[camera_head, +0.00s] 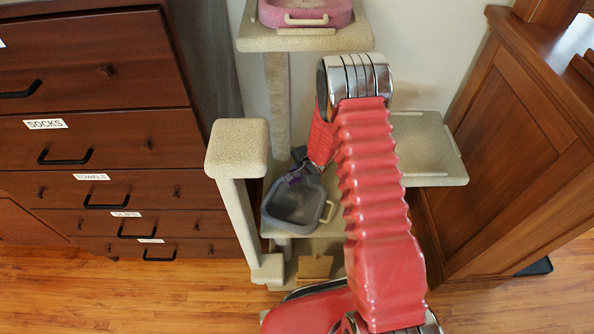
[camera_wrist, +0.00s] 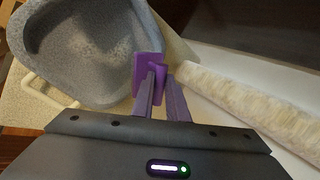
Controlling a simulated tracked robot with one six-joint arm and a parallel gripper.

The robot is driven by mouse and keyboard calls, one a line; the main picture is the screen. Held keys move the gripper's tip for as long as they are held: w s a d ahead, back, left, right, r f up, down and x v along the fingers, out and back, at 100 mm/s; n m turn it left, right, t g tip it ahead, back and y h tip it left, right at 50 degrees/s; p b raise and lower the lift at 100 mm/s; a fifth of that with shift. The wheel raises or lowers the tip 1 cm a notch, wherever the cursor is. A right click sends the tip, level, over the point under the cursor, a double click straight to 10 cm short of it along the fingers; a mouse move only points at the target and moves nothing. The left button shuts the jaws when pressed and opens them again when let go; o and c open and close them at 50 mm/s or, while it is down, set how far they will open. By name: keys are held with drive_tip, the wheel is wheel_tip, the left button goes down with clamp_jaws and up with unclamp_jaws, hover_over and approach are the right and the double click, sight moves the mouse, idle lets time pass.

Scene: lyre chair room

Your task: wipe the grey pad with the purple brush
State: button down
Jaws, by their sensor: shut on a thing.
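The grey pad (camera_head: 297,207) looks like a shallow basin with a raised rim and a cream handle. It sits on a middle shelf of the beige stand. In the wrist view the grey pad (camera_wrist: 75,50) fills the upper left. My gripper (camera_head: 300,166) is at the pad's far edge, partly hidden behind my red arm. In the wrist view my gripper (camera_wrist: 162,88) is shut on the purple brush (camera_wrist: 147,74), whose purple block overlaps the pad's right rim. I cannot tell whether the brush touches the pad.
A pink basin (camera_head: 305,12) stands on the stand's top shelf. A beige post with a square top (camera_head: 238,148) rises left of the pad, and an empty shelf (camera_head: 425,147) is at right. A dark drawer unit (camera_head: 95,120) and a wooden cabinet (camera_head: 525,150) flank the stand.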

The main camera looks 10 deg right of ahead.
sight(296, 179)
drive_tip(key=shift+f, duration=0.15)
drive_tip(key=shift+f, duration=2.2)
drive_tip(key=shift+s+f, duration=0.15)
drive_tip(key=shift+f, duration=0.65)
drive_tip(key=shift+s, duration=0.1)
drive_tip(key=shift+s+a, duration=0.55)
drive_tip(key=shift+s, duration=0.15)
drive_tip(key=shift+s+a, duration=0.5)
drive_tip(key=shift+s, duration=0.2)
drive_tip(key=shift+s+a+r, duration=0.1)
drive_tip(key=shift+r, duration=0.1)
drive_tip(key=shift+s+a, duration=0.3)
drive_tip(key=shift+s, duration=0.1)
drive_tip(key=shift+s+a+r, duration=0.1)
drive_tip(key=shift+s+a, duration=0.25)
drive_tip(key=shift+s, duration=0.2)
drive_tip(key=shift+s+a, duration=0.3)
drive_tip(key=shift+s, duration=0.25)
